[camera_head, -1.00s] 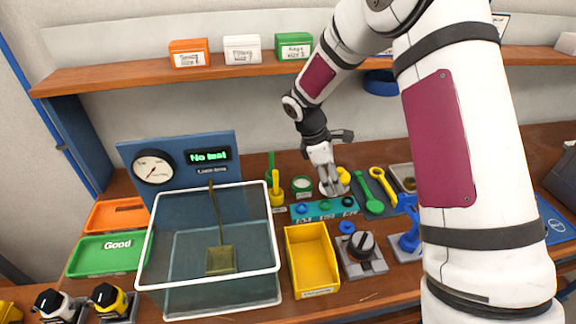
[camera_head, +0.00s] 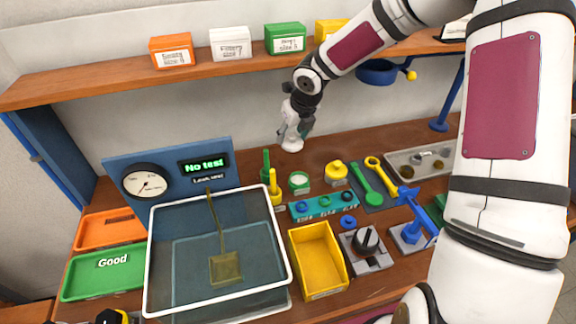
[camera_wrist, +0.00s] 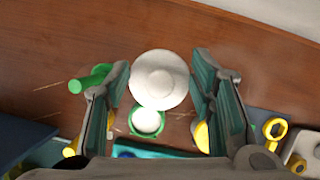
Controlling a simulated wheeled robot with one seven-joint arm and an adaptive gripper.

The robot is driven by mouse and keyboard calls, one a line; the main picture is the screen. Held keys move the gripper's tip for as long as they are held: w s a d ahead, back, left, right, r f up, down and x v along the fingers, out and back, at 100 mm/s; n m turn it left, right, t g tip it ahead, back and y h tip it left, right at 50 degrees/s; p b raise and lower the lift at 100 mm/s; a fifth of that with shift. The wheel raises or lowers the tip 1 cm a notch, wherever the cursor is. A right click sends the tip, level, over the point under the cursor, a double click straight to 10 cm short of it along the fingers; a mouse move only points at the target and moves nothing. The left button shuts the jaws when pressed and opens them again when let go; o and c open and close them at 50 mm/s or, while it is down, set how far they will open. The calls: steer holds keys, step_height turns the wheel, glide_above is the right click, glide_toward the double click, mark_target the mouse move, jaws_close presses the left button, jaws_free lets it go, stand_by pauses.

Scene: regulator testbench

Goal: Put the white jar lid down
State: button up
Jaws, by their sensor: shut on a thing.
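The white jar lid (camera_wrist: 160,79) is a round disc between my two fingers in the wrist view. My gripper (camera_wrist: 158,85) is shut on it. In the head view my gripper (camera_head: 292,138) is at the back of the bench near the wall, behind the small green jar (camera_head: 299,182). The lid is hard to make out there, and I cannot tell whether it touches the wood. The green jar, with a white top face, also shows in the wrist view (camera_wrist: 147,121), just past the lid's lower edge.
Green and yellow upright tools (camera_head: 274,186) stand left of the green jar, and a yellow jar (camera_head: 336,173) stands right. A teal rack (camera_head: 323,206) lies in front. A shelf (camera_head: 220,68) with small boxes runs above. Bare wood (camera_head: 345,148) lies right of my gripper.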

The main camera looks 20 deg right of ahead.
mark_target(292, 142)
steer(key=shift+w+a+r, duration=0.1)
steer(key=shift+w, duration=0.05)
steer(key=shift+f+n, duration=0.25)
steer(key=shift+n, duration=0.05)
steer(key=shift+c, duration=0.6)
step_height(292, 142, down, 5)
steer(key=shift+a, duration=0.1)
steer(key=shift+c, duration=1.2)
steer(key=shift+f, duration=2.2)
steer(key=shift+c, duration=0.2)
steer(key=o, duration=1.6)
steer(key=shift+f, duration=0.1)
